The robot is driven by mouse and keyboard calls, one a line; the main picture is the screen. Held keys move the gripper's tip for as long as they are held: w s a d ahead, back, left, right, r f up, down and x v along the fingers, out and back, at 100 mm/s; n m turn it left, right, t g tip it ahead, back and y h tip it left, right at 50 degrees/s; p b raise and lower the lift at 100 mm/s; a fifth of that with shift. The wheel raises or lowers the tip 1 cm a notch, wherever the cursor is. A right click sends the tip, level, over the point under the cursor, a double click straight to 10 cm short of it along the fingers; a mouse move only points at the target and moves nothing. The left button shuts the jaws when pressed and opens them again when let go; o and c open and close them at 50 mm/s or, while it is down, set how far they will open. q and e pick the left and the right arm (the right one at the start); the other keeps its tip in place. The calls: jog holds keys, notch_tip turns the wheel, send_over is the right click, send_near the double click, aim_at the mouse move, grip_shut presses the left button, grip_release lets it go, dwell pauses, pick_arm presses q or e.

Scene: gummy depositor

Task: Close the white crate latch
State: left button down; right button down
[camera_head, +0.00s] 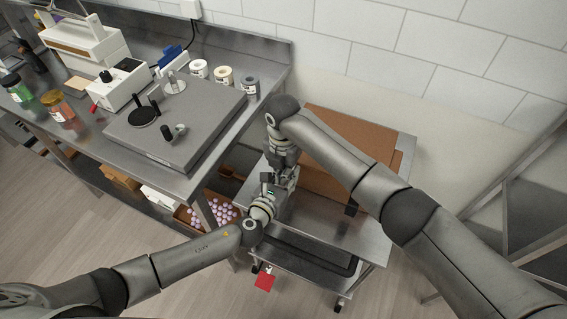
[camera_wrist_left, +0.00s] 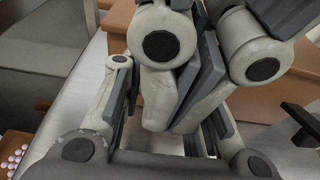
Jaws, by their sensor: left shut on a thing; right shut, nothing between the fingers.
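A brown crate (camera_head: 335,170) sits on the metal cart below my right arm, and a dark fitting (camera_head: 352,208) shows at its near corner. I cannot make out a white latch; my arms hide part of the crate's near side. My left gripper (camera_head: 279,194) and right gripper (camera_head: 288,178) meet over the cart, left of the crate. In the left wrist view the right gripper (camera_wrist_left: 190,105) is shut and empty, its fingers between the spread fingers of my left gripper (camera_wrist_left: 165,120). The left gripper appears shut on them. Brown crate parts (camera_wrist_left: 155,95) show behind.
A steel bench (camera_head: 165,150) on the left holds a grey plate, jars and a white machine. A box of pale balls (camera_head: 215,212) stands under it. The cart's lower shelf has a dark frame (camera_head: 310,252).

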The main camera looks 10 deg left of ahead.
jog(key=shift+f, duration=0.25)
jog(key=shift+w+d+r, duration=0.25)
jog(key=shift+w+r, duration=0.1)
jog(key=shift+w, duration=0.4)
pick_arm(q)
jog(key=shift+s, duration=0.1)
jog(key=c, duration=1.1)
grip_release()
jog(key=shift+c, duration=0.2)
pick_arm(e)
jog(key=shift+s, duration=0.1)
